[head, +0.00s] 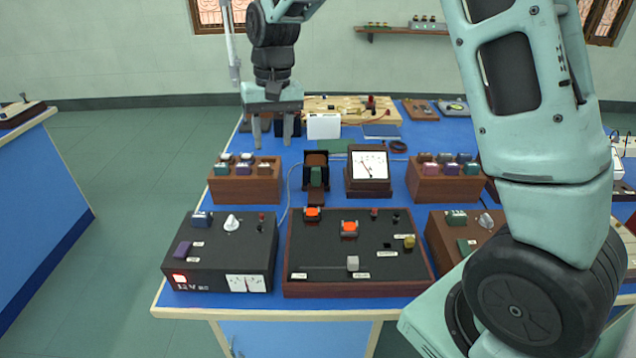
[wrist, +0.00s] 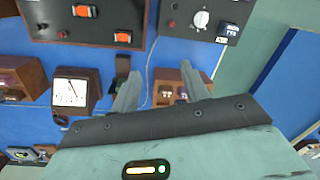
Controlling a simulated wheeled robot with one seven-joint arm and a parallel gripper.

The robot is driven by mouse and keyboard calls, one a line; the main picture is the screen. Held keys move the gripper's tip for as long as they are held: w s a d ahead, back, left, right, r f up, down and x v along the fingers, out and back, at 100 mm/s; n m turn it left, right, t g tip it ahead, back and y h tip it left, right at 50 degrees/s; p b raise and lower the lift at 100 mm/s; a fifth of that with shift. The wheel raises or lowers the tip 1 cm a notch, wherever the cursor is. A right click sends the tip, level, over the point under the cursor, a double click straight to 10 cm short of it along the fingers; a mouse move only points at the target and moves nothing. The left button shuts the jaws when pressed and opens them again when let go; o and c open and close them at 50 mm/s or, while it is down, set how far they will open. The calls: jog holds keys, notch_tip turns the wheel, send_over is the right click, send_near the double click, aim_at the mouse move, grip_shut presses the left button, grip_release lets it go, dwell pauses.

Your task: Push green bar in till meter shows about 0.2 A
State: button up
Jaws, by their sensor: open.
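A dark stand (head: 303,173) with wooden parts stands mid-bench, just left of the meter; a dark green bar (head: 317,177) shows in its front opening. The stand also shows in the wrist view (wrist: 122,68), where its bar is not clear. The meter (head: 369,168) is a white dial in a wooden case, also in the wrist view (wrist: 70,92). Its thin needle leans left of upright; its figures are too small to read. My gripper (head: 272,138) is open and empty, above the bench behind and left of the stand, touching nothing; it also shows in the wrist view (wrist: 160,90).
Wooden racks of small blocks stand left (head: 245,183) and right (head: 444,182). In front are a black control panel (head: 390,262) with orange switches and a black supply box (head: 215,262). A white box (head: 323,127) and a wooden board stand behind. My arm hides the bench's right side.

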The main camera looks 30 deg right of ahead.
aim_at(316, 168)
jog(key=w+d+f+m+h+b, duration=0.15)
jog(key=w+d, duration=0.25)
jog(key=d, duration=0.4)
jog(key=w+d+f+m+y, duration=0.1)
jog(key=w+d+f+m, duration=0.25)
jog(key=d, duration=0.45)
jog(key=shift+n+h, duration=0.25)
jog(key=shift+n, duration=0.15)
jog(key=f, duration=0.5)
jog(key=f+p, duration=0.1)
jog(key=f, duration=0.5)
jog(key=f+p, duration=0.1)
jog(key=f, duration=0.4)
jog(key=shift+w+f, duration=0.3)
jog(key=shift+w, duration=0.1)
